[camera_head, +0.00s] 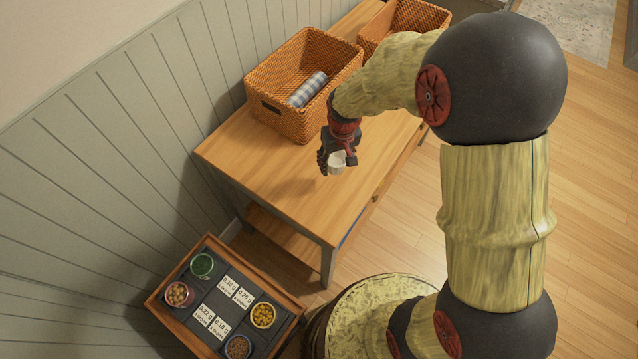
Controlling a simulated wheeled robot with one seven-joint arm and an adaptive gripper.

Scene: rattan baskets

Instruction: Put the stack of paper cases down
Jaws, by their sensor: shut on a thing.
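A small stack of white paper cases (337,163) is held at the end of my arm. My gripper (333,160) is shut on it. The gripper and stack show above the wooden table (290,195), over its bare front part. The height of the stack above the tabletop is hard to tell from this view. The gripper's dark fingers partly cover the stack.
A rattan basket (275,75) with a grey checked rolled cloth (307,90) stands behind my gripper. A second rattan basket (395,18) stands farther back. A low tray (160,300) holds several small bowls and labels. The near tabletop is clear.

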